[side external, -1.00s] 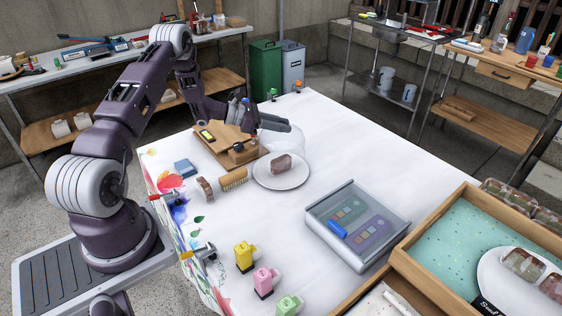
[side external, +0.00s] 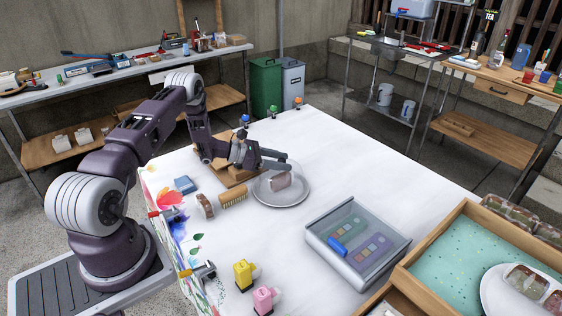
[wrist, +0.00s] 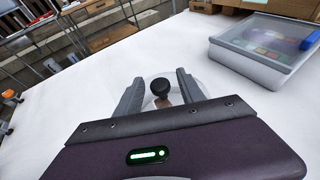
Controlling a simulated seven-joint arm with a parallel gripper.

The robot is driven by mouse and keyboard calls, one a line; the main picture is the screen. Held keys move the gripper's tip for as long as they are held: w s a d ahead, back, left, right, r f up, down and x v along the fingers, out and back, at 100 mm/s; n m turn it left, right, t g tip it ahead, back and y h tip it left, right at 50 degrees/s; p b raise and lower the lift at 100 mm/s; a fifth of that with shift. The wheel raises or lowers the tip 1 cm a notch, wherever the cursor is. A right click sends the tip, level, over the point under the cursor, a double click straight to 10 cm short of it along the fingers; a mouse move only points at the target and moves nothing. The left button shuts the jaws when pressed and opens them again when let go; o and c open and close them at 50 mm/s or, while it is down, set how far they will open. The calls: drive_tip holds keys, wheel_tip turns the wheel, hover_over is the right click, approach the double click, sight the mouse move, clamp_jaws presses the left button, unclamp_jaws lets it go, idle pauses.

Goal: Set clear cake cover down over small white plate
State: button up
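The small white plate (side external: 296,200) lies on the white table and looks greyed through the clear cake cover (side external: 303,180). A brown cake slice (side external: 280,181) shows on the plate. The cover appears to sit over plate and slice; its rim contact is too faint to confirm. My gripper (side external: 288,161) is just above the cover. In the wrist view, the cover's black knob (wrist: 161,87) stands between my gripper's spread fingers (wrist: 158,77), with a gap on each side. The clear dome (wrist: 152,79) is partly hidden by the fingers.
A wooden board (side external: 228,172) lies under my wrist. A brush (side external: 233,196) and a blue block (side external: 185,185) are nearby. A lidded grey box (side external: 357,240) stands to the right, beside a wooden tray (side external: 437,235).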

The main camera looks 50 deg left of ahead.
drive_tip(key=shift+r, duration=0.15)
drive_tip(key=v, duration=1.1)
drive_tip(key=d+r+m+g+h, duration=0.3)
drive_tip(key=d+r+m+g, duration=0.2)
drive_tip(key=d+r+m, duration=0.65)
drive_tip(key=s+d+r+m+g+y, duration=0.1)
drive_tip(key=s+d+r+m+g, duration=0.4)
drive_tip(key=d+r, duration=0.8)
drive_tip(key=s+d+r+m+y, duration=0.1)
drive_tip(key=s+d+m+y, duration=0.1)
drive_tip(key=s+d+m, duration=0.3)
drive_tip(key=s+d+r+m+y, duration=0.1)
drive_tip(key=s+d+m+y, duration=0.15)
drive_tip(key=s, duration=0.55)
drive_tip(key=s+a+m+t+y, duration=0.1)
drive_tip(key=s+m+t+y, duration=0.2)
drive_tip(key=s+m, duration=0.3)
drive_tip(key=s+y, duration=0.1)
drive_tip(key=s, duration=0.2)
drive_tip(key=shift+a+r+m, duration=0.3)
drive_tip(key=shift+a+r, duration=0.05)
